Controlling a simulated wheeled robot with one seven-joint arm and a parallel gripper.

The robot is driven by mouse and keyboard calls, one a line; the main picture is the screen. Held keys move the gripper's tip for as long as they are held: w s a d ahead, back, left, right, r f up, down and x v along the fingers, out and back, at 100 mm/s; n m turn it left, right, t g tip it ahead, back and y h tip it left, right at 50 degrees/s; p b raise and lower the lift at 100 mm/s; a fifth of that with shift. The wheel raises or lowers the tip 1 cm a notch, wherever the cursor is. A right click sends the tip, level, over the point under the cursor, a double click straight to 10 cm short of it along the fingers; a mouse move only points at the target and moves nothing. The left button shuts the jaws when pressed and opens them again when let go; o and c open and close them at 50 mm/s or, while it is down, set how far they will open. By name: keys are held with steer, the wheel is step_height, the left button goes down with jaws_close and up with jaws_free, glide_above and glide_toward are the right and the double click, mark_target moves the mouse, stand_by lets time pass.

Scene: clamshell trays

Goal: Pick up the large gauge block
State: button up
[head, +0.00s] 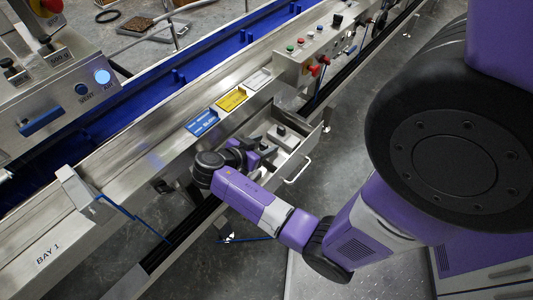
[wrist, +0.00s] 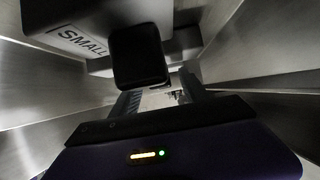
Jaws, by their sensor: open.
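In the head view, an open steel drawer (head: 303,150) holds grey blocks with dark knobs. One grey block (head: 285,140) with a black knob (head: 281,130) is plain to see; the rest are partly hidden by my arm. No label marks the large gauge block in either view. My gripper (head: 258,150) reaches into the drawer from the left. In the wrist view, my gripper (wrist: 158,98) is open, with nothing clearly between its fingers. A black knob (wrist: 140,55) is close ahead of it. A grey block labelled SMALL (wrist: 85,40) lies at the upper left.
Steel drawer walls (wrist: 265,45) rise close on both sides of my gripper. Blue, yellow and white label plates (head: 231,100) sit on the rail behind the drawer. A control box (head: 310,50) with buttons stands behind. A blue conveyor (head: 180,80) runs beyond.

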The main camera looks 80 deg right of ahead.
jaws_close()
steer(key=shift+r, duration=0.1)
